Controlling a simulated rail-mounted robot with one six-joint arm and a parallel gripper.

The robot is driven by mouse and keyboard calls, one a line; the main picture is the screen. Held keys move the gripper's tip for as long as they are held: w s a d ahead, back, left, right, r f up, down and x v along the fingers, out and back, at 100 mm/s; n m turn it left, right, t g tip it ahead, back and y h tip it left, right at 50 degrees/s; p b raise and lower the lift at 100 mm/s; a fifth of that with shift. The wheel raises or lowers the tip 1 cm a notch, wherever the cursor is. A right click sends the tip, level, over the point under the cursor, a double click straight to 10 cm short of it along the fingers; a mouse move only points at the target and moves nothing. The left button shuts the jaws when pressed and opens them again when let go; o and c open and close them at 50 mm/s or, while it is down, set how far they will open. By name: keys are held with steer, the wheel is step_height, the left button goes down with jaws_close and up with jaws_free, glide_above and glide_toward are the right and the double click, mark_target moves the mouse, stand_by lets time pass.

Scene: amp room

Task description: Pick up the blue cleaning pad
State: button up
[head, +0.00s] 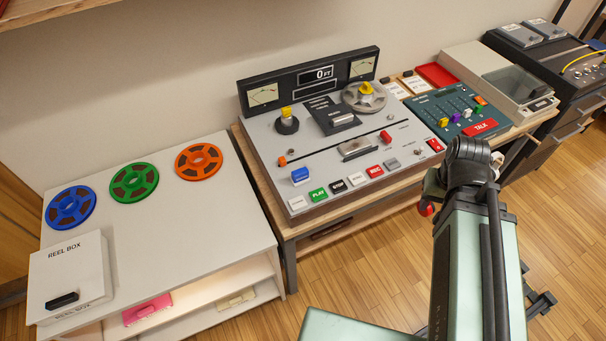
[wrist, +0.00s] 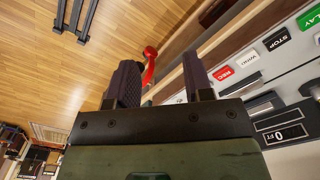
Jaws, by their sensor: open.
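A small blue block (head: 300,175), which looks like the blue cleaning pad, sits at the front left of the grey tape machine's top in the head view. It is not visible in the wrist view. My gripper (wrist: 158,75) is open, its two dark fingers apart with nothing held between them. It is beside the tape machine's front edge, away from the blue block. In the head view my arm hides most of the gripper.
The tape machine (head: 262,150) has coloured buttons, a reel and upright parts. A green mixer (head: 455,118) stands right of it. A white shelf (head: 190,235) at left holds blue, green and orange reels and a reel box (head: 70,270). A red part (wrist: 150,62) shows beyond my fingers.

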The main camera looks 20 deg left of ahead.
stand_by(0.4)
steer(key=o, duration=0.8)
